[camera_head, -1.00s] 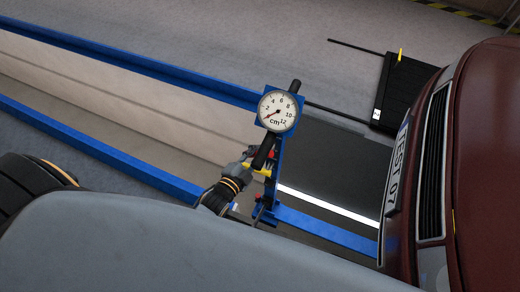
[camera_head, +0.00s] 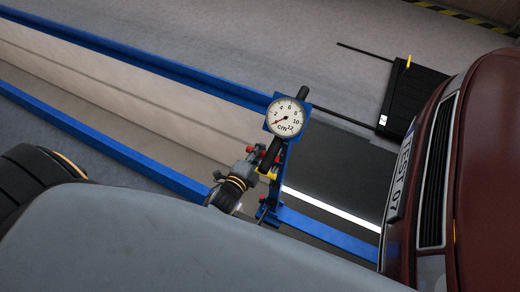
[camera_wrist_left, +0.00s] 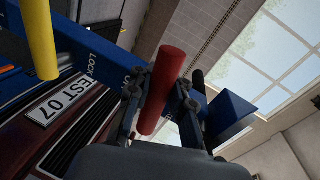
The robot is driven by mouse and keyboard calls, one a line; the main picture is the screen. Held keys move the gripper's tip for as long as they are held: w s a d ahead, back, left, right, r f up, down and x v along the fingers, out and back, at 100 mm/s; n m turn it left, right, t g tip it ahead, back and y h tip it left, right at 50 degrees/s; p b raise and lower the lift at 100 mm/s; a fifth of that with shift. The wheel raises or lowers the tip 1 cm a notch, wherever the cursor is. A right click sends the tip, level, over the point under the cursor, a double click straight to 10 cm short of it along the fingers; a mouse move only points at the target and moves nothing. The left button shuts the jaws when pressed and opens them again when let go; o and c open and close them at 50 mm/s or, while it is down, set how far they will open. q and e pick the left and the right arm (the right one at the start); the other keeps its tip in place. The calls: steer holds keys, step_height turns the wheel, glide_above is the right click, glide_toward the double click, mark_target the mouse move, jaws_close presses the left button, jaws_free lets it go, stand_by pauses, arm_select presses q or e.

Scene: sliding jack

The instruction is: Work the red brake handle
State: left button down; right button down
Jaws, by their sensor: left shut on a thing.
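The red brake handle (camera_wrist_left: 160,88) is a red rod standing tilted in the middle of the left wrist view. My left gripper (camera_wrist_left: 159,98) has one dark finger on each side of it and is shut on it. In the head view my left gripper (camera_head: 248,171) is at the blue jack, just below and left of its dial gauge (camera_head: 286,117). Small red parts show around the fingers there, but which is the gripped handle is hard to tell. The dial needle points to the low end of the scale. My right gripper is not in view.
A yellow handle (camera_wrist_left: 38,38) is at the upper left of the wrist view, by blue metal lettered "LOCK". A dark red car (camera_head: 482,165) stands close on the right. Blue rails (camera_head: 140,56) border a long pit.

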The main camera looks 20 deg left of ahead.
arm_select(q)
steer(key=shift+s+f, duration=0.2)
steer(key=shift+s, duration=0.05)
steer(key=c, duration=1.3)
jaws_free()
steer(key=shift+s, duration=0.1)
steer(key=shift+o, duration=0.7)
steer(key=shift+s+r, duration=0.15)
steer(key=shift+r, duration=0.15)
steer(key=v, duration=1.2)
steer(key=shift+f, duration=0.15)
